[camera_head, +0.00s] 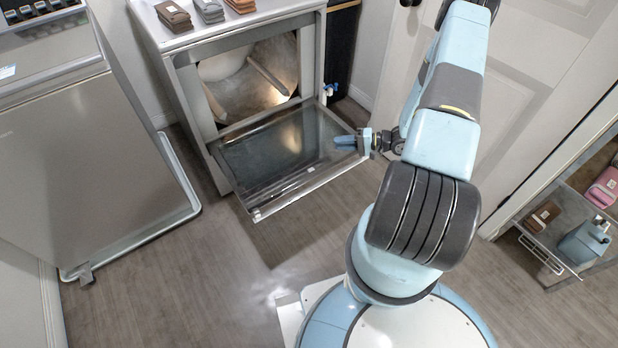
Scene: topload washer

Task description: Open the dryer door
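The dryer (176,62) is a white and grey machine at the top middle, its drum opening (250,72) in plain view. Its door (275,157) is hinged along the bottom and swung down to about level, with a dark glass panel facing up. My gripper (345,142) is at the door's right edge, its blue-grey fingers over or against the panel near the right corner. I cannot tell whether the fingers touch the door or how far apart they are. My blue arm comes in from the right.
A grey topload washer (90,150) stands on the left. Folded brown and grey cloths (209,10) lie on the dryer top. A white door (530,75) is behind my arm, and an open drawer (555,235) is at the right. The wooden floor in front is clear.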

